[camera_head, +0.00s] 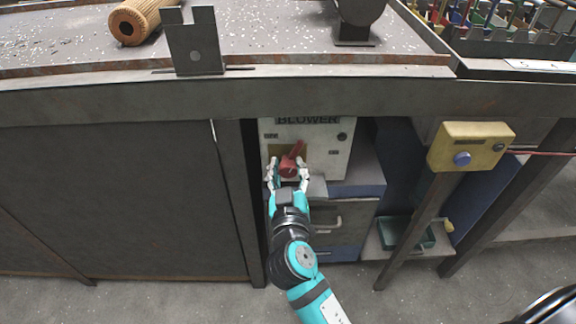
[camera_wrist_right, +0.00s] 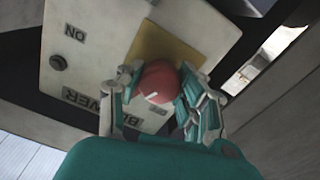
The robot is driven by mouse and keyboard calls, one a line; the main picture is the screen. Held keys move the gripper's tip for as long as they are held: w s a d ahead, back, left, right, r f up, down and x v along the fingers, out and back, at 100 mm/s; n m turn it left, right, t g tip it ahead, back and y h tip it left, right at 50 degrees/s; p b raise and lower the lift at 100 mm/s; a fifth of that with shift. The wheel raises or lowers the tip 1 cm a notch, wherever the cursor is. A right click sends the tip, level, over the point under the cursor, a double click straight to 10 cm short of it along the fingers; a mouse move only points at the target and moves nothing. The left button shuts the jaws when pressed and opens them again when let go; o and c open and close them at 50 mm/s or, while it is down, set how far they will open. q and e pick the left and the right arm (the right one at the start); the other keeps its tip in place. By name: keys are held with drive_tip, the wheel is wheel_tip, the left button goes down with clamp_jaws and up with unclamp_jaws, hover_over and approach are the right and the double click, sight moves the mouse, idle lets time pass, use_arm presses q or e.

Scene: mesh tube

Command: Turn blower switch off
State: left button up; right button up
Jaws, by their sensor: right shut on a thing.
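The blower box (camera_head: 325,140) is a pale panel labelled BLOWER under the workbench. Its red rotary switch (camera_head: 290,161) sits on a yellow plate, with the handle tilted up and to the right in the head view. My right gripper (camera_head: 288,178) reaches up to the switch from below and is shut on it. In the right wrist view the round red knob (camera_wrist_right: 157,82) lies between the two fingers of the gripper (camera_wrist_right: 160,98). The panel (camera_wrist_right: 85,50) there shows upside-down lettering, with ON at upper left and a label partly hidden by the fingers. My left gripper is not in view.
The workbench edge (camera_head: 180,95) runs above the box. A yellow button box (camera_head: 470,147) with a blue button stands on a post to the right. A drawer cabinet (camera_head: 340,218) is below, and a dark panel (camera_head: 120,200) is close on the left.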

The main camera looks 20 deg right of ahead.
drive_tip(key=shift+n, duration=0.9)
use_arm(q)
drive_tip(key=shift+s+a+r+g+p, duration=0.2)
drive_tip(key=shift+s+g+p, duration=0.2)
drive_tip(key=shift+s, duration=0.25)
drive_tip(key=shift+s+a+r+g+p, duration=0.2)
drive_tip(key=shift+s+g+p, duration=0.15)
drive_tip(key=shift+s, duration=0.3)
use_arm(e)
drive_tip(key=shift+n, duration=1.5)
drive_tip(key=o, duration=1.2)
drive_tip(key=v, duration=1.2)
